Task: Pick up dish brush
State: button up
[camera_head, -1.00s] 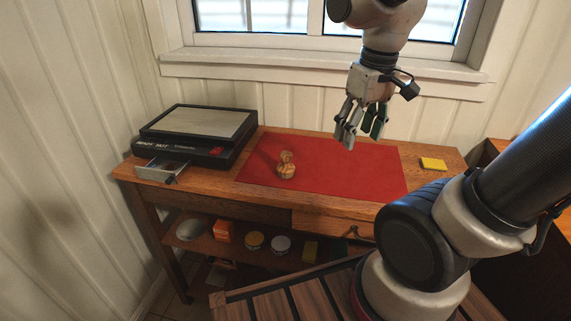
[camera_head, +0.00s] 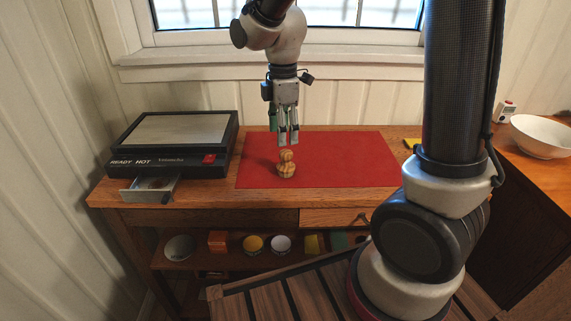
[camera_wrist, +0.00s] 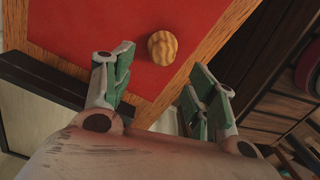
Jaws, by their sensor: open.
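The dish brush (camera_head: 286,165) looks like a small, knobbed piece of striped light wood. It stands upright on the red mat (camera_head: 345,160), left of the mat's middle. In the wrist view the brush (camera_wrist: 165,47) shows from above as a round wooden top, beyond and between the fingertips. My gripper (camera_head: 288,142) points down just above and behind the brush in the head view. Its green-padded fingers (camera_wrist: 163,83) are apart with nothing between them. The gripper and brush do not appear to touch. The underside of the brush is hidden.
A black hot plate (camera_head: 175,143) with a small open drawer (camera_head: 150,187) stands left on the wooden table (camera_head: 225,200). A yellow item (camera_head: 410,143) lies right of the mat. A white bowl (camera_head: 541,136) sits on the right counter. The red mat is otherwise clear.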

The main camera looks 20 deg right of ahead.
aim_at(285, 151)
jog(key=f, duration=0.7)
jog(key=shift+s+d+f, duration=0.15)
jog(key=shift+d+f, duration=0.05)
jog(key=shift+f, duration=0.2)
jog(key=c, duration=1.2)
jog(key=shift+r, duration=5.05)
jog(key=shift+c, duration=0.2)
